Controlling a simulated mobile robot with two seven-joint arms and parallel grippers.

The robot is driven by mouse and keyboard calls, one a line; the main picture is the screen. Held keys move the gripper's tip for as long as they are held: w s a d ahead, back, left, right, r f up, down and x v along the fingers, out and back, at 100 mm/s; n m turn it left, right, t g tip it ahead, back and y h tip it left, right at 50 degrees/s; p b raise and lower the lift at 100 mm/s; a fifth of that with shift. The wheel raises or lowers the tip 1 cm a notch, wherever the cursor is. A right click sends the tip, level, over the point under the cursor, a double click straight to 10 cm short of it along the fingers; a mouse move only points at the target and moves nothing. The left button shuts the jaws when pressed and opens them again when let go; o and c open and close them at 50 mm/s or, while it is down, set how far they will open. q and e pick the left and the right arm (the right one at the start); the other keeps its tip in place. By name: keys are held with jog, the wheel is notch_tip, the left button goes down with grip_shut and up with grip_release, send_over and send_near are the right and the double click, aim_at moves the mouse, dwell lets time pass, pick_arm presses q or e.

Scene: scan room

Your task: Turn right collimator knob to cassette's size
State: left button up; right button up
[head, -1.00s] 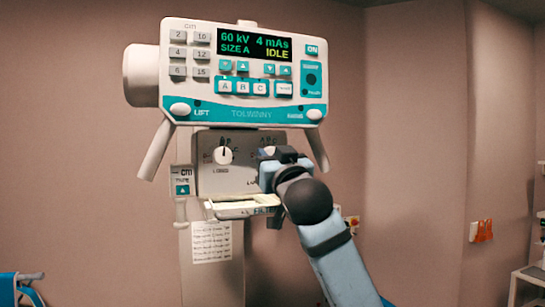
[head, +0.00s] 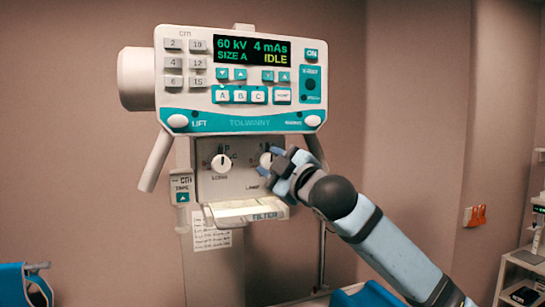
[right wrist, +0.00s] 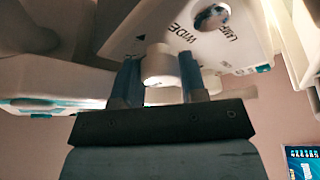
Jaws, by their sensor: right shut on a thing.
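The X-ray unit's control panel (head: 240,80) reads 60 kV, 4 mAs, SIZE A and IDLE. Below it is the collimator face (head: 243,180) with two round white knobs. The left knob (head: 221,162) has a dark pointer mark pointing up. The right knob (head: 266,159) is partly covered by my right gripper (head: 278,163). In the right wrist view, the blue fingers of my right gripper (right wrist: 158,78) are shut on the white right knob (right wrist: 161,63), one on each side. Its pointer setting is too small to read. No cassette is identifiable. My left gripper is out of view.
A pale tray labelled FILTER (head: 245,212) juts out just below the knobs. A slanted handle (head: 155,160) hangs at the panel's left. A shelf cart (head: 522,270) stands at far right.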

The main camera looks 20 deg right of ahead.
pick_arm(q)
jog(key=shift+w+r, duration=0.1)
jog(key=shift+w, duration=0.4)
pick_arm(e)
jog(key=n+g, duration=0.1)
jog(key=n, duration=0.1)
jog(key=n+g, duration=0.1)
jog(key=n, duration=0.2)
jog(key=shift+r+y, duration=0.1)
jog(key=shift+y, duration=0.3)
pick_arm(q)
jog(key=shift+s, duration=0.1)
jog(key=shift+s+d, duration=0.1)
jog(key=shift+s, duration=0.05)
pick_arm(e)
jog(key=o, duration=0.9)
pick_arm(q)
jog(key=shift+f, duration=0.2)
